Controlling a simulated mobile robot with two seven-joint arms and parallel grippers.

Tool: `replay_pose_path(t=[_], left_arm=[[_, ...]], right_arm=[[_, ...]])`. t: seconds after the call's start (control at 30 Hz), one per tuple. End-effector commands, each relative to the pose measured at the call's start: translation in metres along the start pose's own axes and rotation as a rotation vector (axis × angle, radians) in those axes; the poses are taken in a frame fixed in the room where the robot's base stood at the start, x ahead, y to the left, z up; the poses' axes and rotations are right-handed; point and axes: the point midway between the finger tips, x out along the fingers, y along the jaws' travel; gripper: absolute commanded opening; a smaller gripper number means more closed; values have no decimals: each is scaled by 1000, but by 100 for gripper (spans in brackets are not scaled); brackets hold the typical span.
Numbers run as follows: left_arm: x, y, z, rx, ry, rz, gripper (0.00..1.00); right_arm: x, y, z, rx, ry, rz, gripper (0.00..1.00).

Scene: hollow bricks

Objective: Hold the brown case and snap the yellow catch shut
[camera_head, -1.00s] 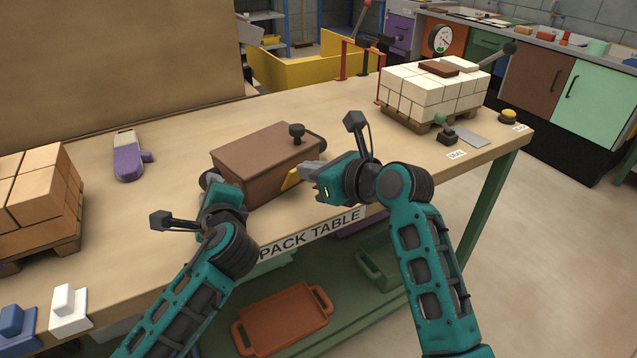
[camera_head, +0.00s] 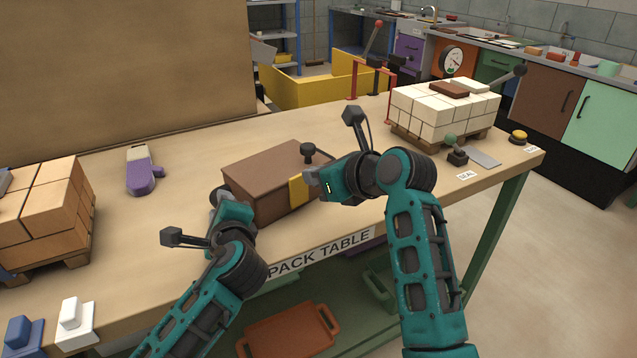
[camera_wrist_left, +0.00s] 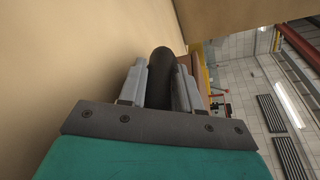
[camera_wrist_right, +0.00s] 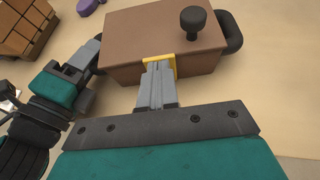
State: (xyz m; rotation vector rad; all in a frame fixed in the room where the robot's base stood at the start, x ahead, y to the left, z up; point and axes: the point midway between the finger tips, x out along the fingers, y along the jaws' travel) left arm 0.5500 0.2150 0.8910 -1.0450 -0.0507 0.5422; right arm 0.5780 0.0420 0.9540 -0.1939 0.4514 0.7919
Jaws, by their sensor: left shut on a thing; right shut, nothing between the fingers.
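The brown case (camera_head: 262,172), with a dark knob on its lid, stands on the pack table. My left gripper (camera_head: 218,193) is shut on the dark handle at the case's left end; the left wrist view shows this handle (camera_wrist_left: 162,85) between the fingers. The yellow catch (camera_head: 297,190) lies against the case's front face, apparently flat. My right gripper (camera_head: 311,184) is shut and empty, its fingertips at the catch. In the right wrist view the fingertips (camera_wrist_right: 157,68) partly cover the catch (camera_wrist_right: 158,57), so contact and full closure are hard to judge.
Tan bricks (camera_head: 45,210) on a pallet stand at the left, white bricks (camera_head: 440,110) on another at the right. A purple-and-white object (camera_head: 140,172) lies behind left. A green-knobbed lever (camera_head: 456,150) and yellow button (camera_head: 518,136) are at right. The tabletop behind the case is free.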

Motion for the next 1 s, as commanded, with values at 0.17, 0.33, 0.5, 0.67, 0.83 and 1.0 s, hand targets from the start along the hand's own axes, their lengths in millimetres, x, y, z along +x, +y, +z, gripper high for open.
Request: replay_pose_path(t=[0.17, 0.33, 0.5, 0.67, 0.83, 1.0], left_arm=[[0, 1, -1, 2, 2, 2, 0], [0, 1, -1, 2, 2, 2, 0], [0, 1, -1, 2, 2, 2, 0], [0, 1, -1, 2, 2, 2, 0], [0, 1, -1, 2, 2, 2, 0], [0, 1, -1, 3, 2, 2, 0]], right_arm=[[-1, 0, 3, 1, 0, 1, 0], [-1, 0, 2, 0, 0, 1, 0], [-1, 0, 2, 0, 1, 1, 0], [4, 0, -8, 0, 4, 0, 0], [1, -1, -27, -4, -17, -1, 0], [-1, 2, -35, -9, -152, 9, 0]])
